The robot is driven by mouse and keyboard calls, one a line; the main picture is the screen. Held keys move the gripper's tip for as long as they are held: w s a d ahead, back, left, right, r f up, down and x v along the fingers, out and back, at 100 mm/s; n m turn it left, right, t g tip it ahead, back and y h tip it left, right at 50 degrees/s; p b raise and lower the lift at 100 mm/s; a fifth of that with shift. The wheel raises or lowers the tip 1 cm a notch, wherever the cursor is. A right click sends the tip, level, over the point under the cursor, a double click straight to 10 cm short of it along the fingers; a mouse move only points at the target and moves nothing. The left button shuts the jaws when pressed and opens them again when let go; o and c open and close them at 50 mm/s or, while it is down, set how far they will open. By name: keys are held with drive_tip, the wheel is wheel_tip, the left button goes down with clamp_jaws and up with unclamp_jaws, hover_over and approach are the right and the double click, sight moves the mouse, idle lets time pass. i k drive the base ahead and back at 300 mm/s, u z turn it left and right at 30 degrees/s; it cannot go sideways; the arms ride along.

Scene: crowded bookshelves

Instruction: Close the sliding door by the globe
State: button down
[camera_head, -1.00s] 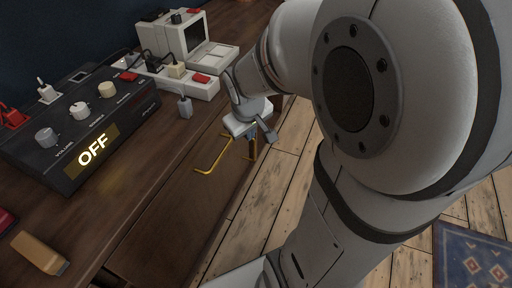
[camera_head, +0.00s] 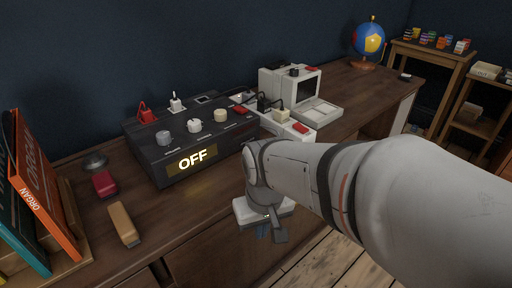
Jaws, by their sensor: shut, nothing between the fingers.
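The globe (camera_head: 368,38), blue, yellow and red on an orange-brown base, stands at the far right end of the dark wooden desk (camera_head: 345,85). I cannot clearly make out a sliding door near it; a pale upright panel (camera_head: 403,113) shows below the desk's right end. My gripper (camera_head: 270,234) is in front of the desk's front edge, low and near the middle of the view, well to the left of the globe. It is shut and empty, pointing down, its fingertips partly hidden.
Books (camera_head: 45,190) stand at left. Small shelves (camera_head: 470,90) stand right of the desk. Wooden floor (camera_head: 320,265) lies in front.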

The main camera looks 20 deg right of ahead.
sight(242, 267)
drive_tip(key=u, duration=0.15)
drive_tip(key=k, duration=1.4)
drive_tip(key=z, duration=1.1)
drive_tip(key=i, duration=1)
drive_tip(key=z, duration=0.05)
